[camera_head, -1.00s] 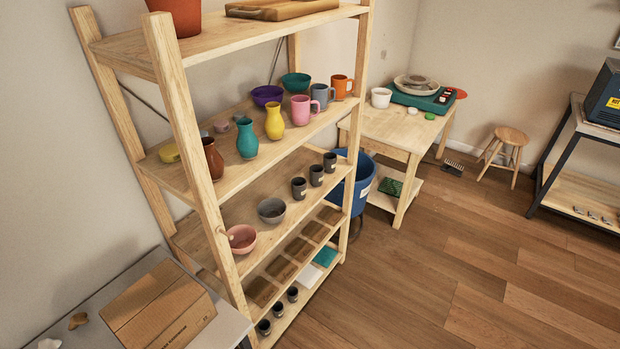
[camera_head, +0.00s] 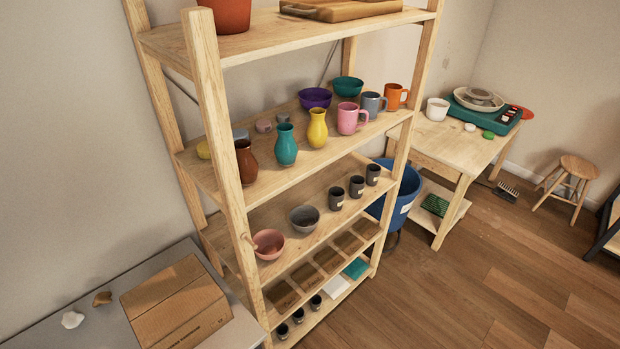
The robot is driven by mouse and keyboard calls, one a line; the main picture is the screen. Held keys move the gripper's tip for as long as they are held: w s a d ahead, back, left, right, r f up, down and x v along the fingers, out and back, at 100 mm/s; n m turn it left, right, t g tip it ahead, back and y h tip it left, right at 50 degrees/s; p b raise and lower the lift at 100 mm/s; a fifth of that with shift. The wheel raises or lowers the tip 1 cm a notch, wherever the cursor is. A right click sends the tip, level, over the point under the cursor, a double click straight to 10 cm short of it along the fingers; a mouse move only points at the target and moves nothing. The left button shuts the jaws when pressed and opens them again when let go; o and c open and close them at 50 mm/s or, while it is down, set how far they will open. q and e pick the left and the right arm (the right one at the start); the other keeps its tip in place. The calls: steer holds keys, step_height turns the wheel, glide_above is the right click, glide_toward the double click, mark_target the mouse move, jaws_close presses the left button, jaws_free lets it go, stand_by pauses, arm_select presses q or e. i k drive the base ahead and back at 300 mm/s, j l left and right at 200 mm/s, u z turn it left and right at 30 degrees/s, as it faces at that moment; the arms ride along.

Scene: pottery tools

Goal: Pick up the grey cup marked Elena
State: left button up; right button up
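Three dark grey cups with small pale labels stand in a row on the middle shelf: a left one (camera_head: 336,198), a middle one (camera_head: 356,187) and a right one (camera_head: 373,175). The labels are too small to read, so I cannot tell which is marked Elena. Several smaller dark cups (camera_head: 299,316) stand on the lowest shelf. A grey mug (camera_head: 372,104) stands on the shelf above, between a pink mug and an orange mug. Neither of my grippers is in view.
The wooden shelf rack (camera_head: 217,120) fills the middle. A pink bowl (camera_head: 268,245) and a grey bowl (camera_head: 305,219) share the cups' shelf. A cardboard box (camera_head: 176,306) sits on a grey table at left. A blue bucket (camera_head: 408,190) stands behind the rack's right side.

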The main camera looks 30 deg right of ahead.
mark_target(356, 187)
steer(key=i+l+u, duration=0.2)
steer(key=l+u, duration=0.15)
steer(key=l, duration=0.6)
steer(key=l+u, duration=0.4)
steer(key=l, duration=0.55)
steer(key=l+u, duration=0.35)
steer(key=l, duration=0.65)
